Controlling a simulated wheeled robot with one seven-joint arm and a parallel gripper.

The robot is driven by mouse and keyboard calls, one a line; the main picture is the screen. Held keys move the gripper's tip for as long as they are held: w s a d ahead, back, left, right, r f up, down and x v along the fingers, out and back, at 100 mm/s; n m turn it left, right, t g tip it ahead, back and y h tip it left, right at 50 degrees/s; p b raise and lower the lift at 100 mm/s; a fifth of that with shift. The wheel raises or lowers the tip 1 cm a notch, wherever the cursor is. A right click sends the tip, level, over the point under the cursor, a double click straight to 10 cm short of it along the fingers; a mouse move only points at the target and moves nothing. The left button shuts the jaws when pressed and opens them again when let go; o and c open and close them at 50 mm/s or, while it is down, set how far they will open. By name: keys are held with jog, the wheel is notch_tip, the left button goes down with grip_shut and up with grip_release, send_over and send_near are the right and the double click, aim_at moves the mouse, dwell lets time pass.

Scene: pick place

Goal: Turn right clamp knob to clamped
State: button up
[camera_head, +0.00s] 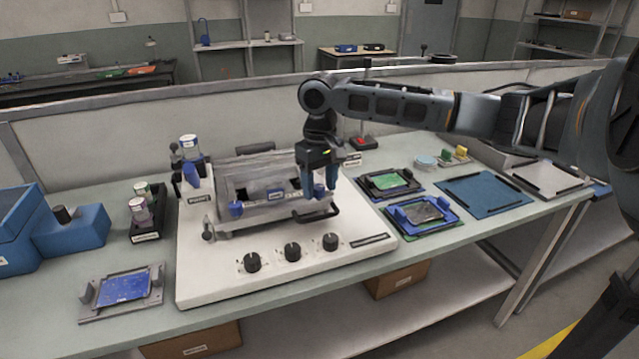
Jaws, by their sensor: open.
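A white bench station (200,270) stands in the middle of the table, with a grey metal fixture (262,213) on it. The right clamp knob (318,191) is small and blue, at the fixture's right front. A matching blue left clamp knob (236,208) sits at the left front. My gripper (319,193) points down over the right side of the fixture, open, with its dark blue fingers on either side of the right knob. Whether the fingers touch the knob cannot be told. The fingers partly hide the knob, so its turn position is unclear.
Black dials (292,251) line the station's front. A dark handle (318,212) lies just below my gripper. Board holders (423,213) and a blue mat (484,194) lie to the right. A blue circuit board (124,287) and blue bins (75,228) are at left.

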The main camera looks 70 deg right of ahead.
jog(key=shift+f, duration=0.15)
jog(key=shift+c, duration=0.3)
grip_shut()
